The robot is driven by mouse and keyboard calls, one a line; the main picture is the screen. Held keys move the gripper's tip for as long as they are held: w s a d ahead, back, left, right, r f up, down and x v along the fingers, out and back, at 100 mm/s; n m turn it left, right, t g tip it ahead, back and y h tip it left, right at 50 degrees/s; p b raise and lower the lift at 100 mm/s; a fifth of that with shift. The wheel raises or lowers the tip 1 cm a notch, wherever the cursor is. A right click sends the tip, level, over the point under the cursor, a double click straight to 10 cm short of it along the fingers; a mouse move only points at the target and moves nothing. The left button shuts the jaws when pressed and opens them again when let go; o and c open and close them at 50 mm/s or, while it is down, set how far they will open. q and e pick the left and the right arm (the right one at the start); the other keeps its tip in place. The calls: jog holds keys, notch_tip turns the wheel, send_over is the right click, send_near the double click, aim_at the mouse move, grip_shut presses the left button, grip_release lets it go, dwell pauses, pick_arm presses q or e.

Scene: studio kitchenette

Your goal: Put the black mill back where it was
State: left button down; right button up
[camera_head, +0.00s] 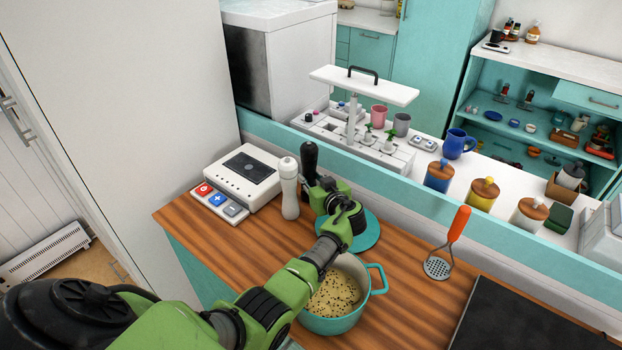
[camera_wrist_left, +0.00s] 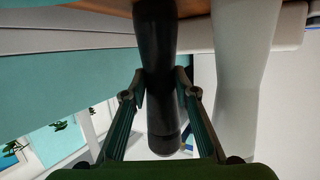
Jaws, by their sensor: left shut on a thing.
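The black mill (camera_head: 309,158) is upright at the back of the wooden counter, just right of the white mill (camera_head: 289,190). My left gripper (camera_head: 318,191) is shut on the black mill, and my gripper and arm hide its lower part in the head view. In the left wrist view, which looks upside down, the black mill (camera_wrist_left: 157,75) stands between the two fingers (camera_wrist_left: 160,90), with the white mill (camera_wrist_left: 238,70) close beside it. Its base is cut off there, so I cannot tell whether it touches the counter. My right gripper is not in view.
A white scale-like device (camera_head: 243,177) stands left of the mills. A teal round plate or lid (camera_head: 367,236) lies right of my gripper. A teal pot of speckled food (camera_head: 376,283) stands below my arm. A red-handled masher (camera_head: 457,225) is at the right. A raised ledge (camera_head: 385,187) runs behind.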

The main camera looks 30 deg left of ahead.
pick_arm(q)
jog(key=c, duration=2)
grip_release()
jog(key=shift+f, duration=0.1)
jog(key=o, duration=0.4)
jog(key=shift+s+d, duration=0.1)
jog(key=shift+d, duration=0.05)
jog(key=b+v, duration=0.1)
jog(key=v, duration=0.6)
jog(key=shift+s+d, duration=0.1)
